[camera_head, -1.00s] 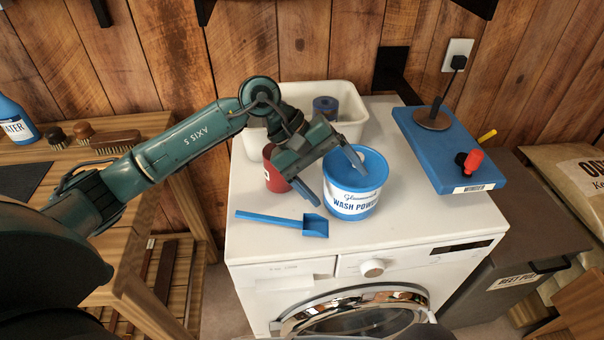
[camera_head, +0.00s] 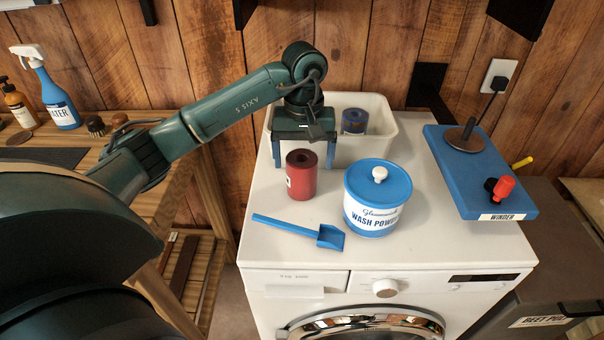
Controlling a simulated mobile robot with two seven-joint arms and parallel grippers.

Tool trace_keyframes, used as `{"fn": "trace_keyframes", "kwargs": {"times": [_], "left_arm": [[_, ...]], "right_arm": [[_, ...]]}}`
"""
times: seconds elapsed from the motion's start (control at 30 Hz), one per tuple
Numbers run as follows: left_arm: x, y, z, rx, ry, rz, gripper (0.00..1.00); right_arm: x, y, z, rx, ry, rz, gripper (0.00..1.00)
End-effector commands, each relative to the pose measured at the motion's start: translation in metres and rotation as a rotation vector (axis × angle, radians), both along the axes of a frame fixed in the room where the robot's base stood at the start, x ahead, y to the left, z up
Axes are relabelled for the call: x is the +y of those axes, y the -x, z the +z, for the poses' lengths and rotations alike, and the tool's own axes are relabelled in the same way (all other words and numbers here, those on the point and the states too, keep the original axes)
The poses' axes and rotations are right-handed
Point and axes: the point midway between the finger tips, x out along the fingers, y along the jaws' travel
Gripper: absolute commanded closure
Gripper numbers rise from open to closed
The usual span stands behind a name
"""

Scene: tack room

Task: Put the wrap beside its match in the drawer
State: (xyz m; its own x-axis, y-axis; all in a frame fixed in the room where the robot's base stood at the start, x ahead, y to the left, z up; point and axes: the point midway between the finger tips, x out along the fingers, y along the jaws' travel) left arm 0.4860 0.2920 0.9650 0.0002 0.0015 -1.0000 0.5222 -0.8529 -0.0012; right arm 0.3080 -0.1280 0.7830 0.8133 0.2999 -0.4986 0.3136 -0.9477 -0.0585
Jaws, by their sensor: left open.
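A red rolled wrap (camera_head: 301,176) stands upright on the white washing machine top, left of the wash powder tub. A blue roll (camera_head: 354,121) stands inside the white open bin (camera_head: 381,133) at the back. My left gripper (camera_head: 304,155) is open with its fingers pointing down, at the front of the bin and just behind the red wrap in the picture. No open drawer with a matching wrap is in view. My right gripper is not in view.
A wash powder tub (camera_head: 376,205) with a blue lid and a blue scoop (camera_head: 300,232) stand near the front. A blue winder (camera_head: 480,178) sits at the right. A wooden bench (camera_head: 181,125) with bottles and brushes is at the left.

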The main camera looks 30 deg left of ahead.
Motion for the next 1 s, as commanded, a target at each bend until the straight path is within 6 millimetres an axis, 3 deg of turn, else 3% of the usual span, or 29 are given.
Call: {"fn": "trace_keyframes", "kwargs": {"times": [0.4,0.67,1.0], "left_arm": [[0.006,-0.001,-0.050,0.003,0.002,0.000,0.16],[0.006,-0.002,-0.054,-0.001,0.002,-0.001,0.16],[0.007,-0.002,-0.053,-0.001,0.001,0.000,0.41]], "right_arm": [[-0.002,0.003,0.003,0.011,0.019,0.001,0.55],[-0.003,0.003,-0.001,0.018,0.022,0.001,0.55],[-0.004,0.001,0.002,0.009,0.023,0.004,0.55]]}}
